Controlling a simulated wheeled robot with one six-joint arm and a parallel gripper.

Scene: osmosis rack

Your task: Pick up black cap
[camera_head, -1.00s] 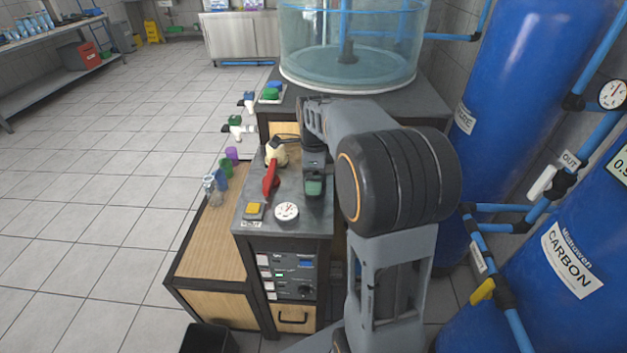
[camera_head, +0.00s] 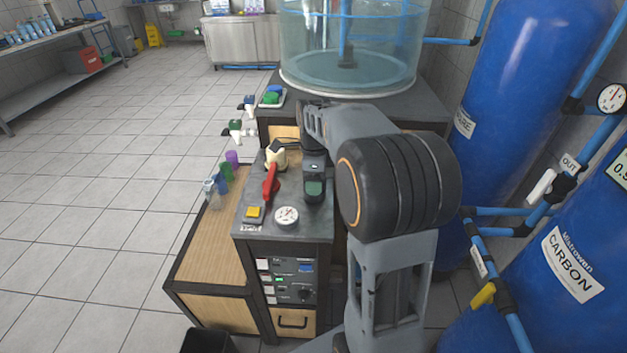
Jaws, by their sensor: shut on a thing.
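A small black piece, which looks like the black cap (camera_head: 275,147), is at the top of a cream-coloured object (camera_head: 277,161) on the dark top of the rack cabinet. My gripper (camera_head: 285,144) reaches in from the right. Its dark fingers are at the black piece, shut on it. Finger and cap are both dark, so their outlines are hard to tell apart. I cannot tell whether the cap is clear of the cream object. My arm hides part of the cabinet top to the right.
A red lever (camera_head: 270,183), a round gauge (camera_head: 286,216) and a yellow button (camera_head: 254,213) stand close in front. Purple, green and clear cups (camera_head: 220,179) stand left on the lower wooden shelf. A clear water tank (camera_head: 350,65) stands behind, and blue cylinders (camera_head: 520,90) at right.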

